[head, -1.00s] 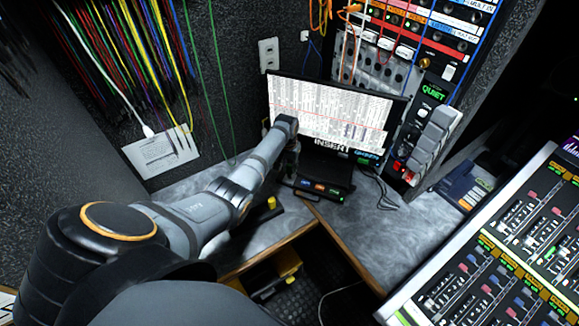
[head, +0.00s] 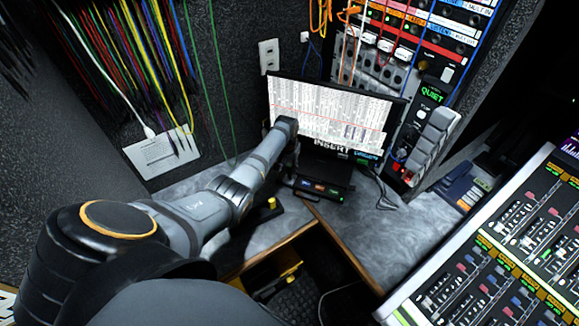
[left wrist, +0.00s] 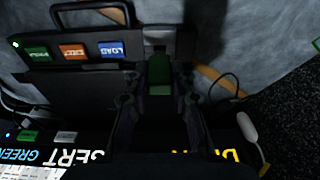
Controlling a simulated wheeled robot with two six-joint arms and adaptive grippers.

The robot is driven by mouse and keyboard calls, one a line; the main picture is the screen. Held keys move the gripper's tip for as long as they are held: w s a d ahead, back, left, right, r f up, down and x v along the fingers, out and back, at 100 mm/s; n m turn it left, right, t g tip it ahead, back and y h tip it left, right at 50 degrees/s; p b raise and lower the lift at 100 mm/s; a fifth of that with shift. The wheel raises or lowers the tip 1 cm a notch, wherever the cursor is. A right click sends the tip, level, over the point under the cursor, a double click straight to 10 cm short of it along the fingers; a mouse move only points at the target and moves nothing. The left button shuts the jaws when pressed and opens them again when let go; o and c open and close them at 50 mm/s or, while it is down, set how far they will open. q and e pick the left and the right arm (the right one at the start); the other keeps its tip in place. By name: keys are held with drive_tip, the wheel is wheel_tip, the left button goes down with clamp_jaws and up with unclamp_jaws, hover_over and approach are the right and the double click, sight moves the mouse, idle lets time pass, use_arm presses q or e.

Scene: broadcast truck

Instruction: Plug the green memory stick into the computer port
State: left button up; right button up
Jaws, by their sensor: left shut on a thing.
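My left gripper (left wrist: 158,95) is shut on the green memory stick (left wrist: 160,72), which sits between its fingers in the left wrist view. A greyish end shows beyond the stick's green body. The computer (left wrist: 75,55) is a dark box with blue, orange and green buttons, just left of the stick. In the head view the computer (head: 322,188) stands below the monitor, and my left gripper (head: 289,168) is dark and close to its left end. The stick cannot be made out there. The port is not clear, and I cannot tell whether the stick touches it. My right gripper is not in view.
The monitor (head: 335,112) with "INSERT" on it stands behind the computer. A dark object with a yellow knob (head: 271,203) lies on the grey desk near my forearm. Cables (head: 384,196) lie right of the computer. The desk (head: 385,240) is clear at front right.

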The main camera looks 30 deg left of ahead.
use_arm(q)
drive_tip(key=shift+r, duration=0.1)
idle(0.4)
drive_tip(key=shift+f+b, duration=0.9)
drive_tip(key=shift+f, duration=0.55)
drive_tip(key=o, duration=0.9)
drive_tip(key=shift+r, duration=0.15)
drive_tip(key=r, duration=0.4)
drive_tip(key=s+r, duration=0.1)
drive_tip(key=r, duration=0.6)
drive_tip(key=shift+s+d+r, duration=0.15)
drive_tip(key=shift+s+r, duration=0.1)
drive_tip(key=shift+r, duration=0.1)
drive_tip(key=shift+f, duration=0.1)
